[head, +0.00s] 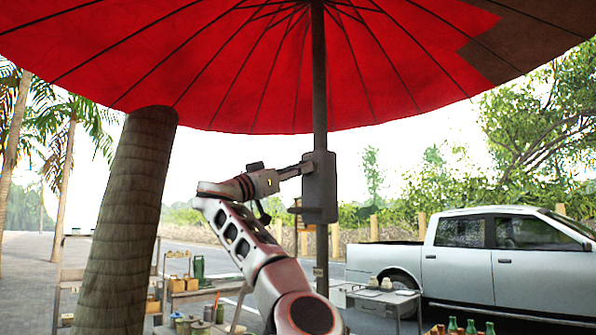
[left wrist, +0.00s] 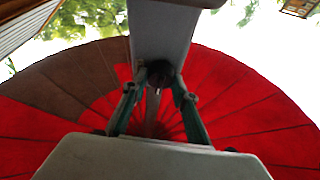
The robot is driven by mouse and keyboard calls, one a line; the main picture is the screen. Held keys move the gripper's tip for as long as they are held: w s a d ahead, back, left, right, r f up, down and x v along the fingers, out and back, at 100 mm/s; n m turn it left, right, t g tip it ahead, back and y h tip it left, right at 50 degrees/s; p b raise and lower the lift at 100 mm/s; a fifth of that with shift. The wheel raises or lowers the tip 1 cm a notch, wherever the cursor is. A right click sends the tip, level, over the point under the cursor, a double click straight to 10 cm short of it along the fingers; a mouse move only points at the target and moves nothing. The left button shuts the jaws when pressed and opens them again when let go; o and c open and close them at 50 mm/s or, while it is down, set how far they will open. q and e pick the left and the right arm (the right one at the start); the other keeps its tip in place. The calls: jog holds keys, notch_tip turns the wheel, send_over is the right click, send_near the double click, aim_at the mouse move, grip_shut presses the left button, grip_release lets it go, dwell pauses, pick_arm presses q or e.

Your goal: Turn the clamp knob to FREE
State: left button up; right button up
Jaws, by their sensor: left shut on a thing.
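The umbrella pole (head: 320,85) stands upright, with a dark grey clamp housing (head: 320,188) around it. My left arm reaches up from below, and my left gripper (head: 308,166) is at the left side of the housing, near its top. In the left wrist view the fingers of my left gripper (left wrist: 158,88) close from both sides on a small dark knob (left wrist: 158,70) on the grey housing (left wrist: 163,28). The fingertips partly hide the knob. No FREE marking can be read. My right gripper is not in view.
The red umbrella canopy (head: 250,70) spreads overhead. A thick trunk (head: 130,225) stands at left. Tables with jars and bottles (head: 198,268) are low behind my arm, and another table (head: 375,292) is at right. A silver pickup (head: 490,260) is parked beyond.

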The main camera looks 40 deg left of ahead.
pick_arm(q)
jog(key=shift+a+r+m+g+h+p, duration=0.1)
jog(key=shift+m+g+h+p, duration=0.75)
jog(key=shift+m, duration=2.65)
jog(key=shift+a+r+m+g+h+p, duration=0.1)
jog(key=shift+m+g+h+p, duration=0.7)
jog(key=shift+m, duration=2.7)
jog(key=shift+r+m+g+h+p, duration=0.1)
jog(key=shift+m+g+h+p, duration=0.3)
jog(key=shift+m+g+h, duration=2)
jog(key=m+t+y, duration=0.2)
jog(key=shift+f+y, duration=0.1)
jog(key=shift+y, duration=0.25)
jog(key=o, duration=1.1)
jog(key=v, duration=1.2)
jog(key=shift+a, duration=0.1)
